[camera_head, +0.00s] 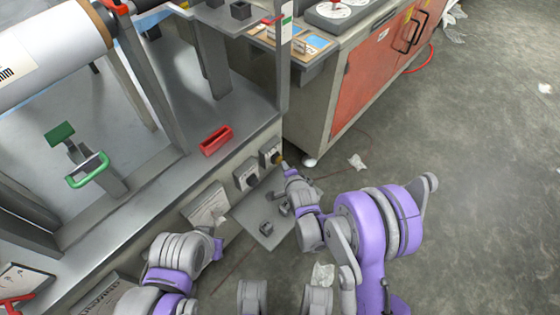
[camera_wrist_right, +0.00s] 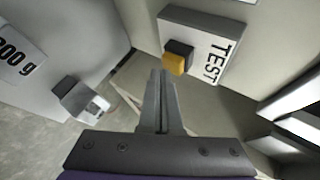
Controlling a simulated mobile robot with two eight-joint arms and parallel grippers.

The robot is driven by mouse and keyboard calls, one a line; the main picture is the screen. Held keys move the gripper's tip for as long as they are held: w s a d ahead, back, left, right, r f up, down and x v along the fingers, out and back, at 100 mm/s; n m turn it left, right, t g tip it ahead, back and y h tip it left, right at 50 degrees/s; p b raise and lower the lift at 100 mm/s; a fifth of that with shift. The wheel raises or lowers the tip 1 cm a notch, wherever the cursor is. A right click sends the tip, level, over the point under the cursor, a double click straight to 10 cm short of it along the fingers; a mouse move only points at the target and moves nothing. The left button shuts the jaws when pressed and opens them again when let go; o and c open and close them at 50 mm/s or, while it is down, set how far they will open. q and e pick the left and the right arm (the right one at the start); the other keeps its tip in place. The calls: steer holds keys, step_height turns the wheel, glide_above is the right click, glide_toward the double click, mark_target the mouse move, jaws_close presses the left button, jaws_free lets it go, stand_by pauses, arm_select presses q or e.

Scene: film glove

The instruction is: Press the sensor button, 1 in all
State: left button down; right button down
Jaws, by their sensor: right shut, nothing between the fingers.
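The sensor button is a small yellow-orange block with a dark base (camera_wrist_right: 175,63), on a light box labelled TEST (camera_wrist_right: 207,45). In the head view the box (camera_head: 268,151) sits on the front of the machine, at its right end. My right gripper (camera_head: 285,168) is shut and empty, pointing at the box. In the right wrist view its fingertips (camera_wrist_right: 162,74) are just below and left of the button, very close. I cannot tell whether they touch it. My left arm shows at the lower left of the head view, but its gripper is not visible.
Another box with a dark knob (camera_head: 246,174) is to the left on the machine front. A red tray (camera_head: 216,141) rests on the machine. A red-doored cabinet (camera_head: 370,78) stands behind. Floor at right is mostly free.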

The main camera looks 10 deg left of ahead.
steer(key=shift+w+a, duration=0.25)
steer(key=shift+a, duration=0.15)
stand_by(0.3)
steer(key=shift+s+d, duration=0.1)
steer(key=shift+d, duration=0.05)
steer(key=shift+s+d, duration=0.4)
steer(key=shift+d, duration=0.2)
steer(key=s+d+b, duration=0.1)
steer(key=d, duration=0.1)
steer(key=s+d+b, duration=0.1)
steer(key=s+d, duration=0.1)
stand_by(0.5)
stand_by(0.7)
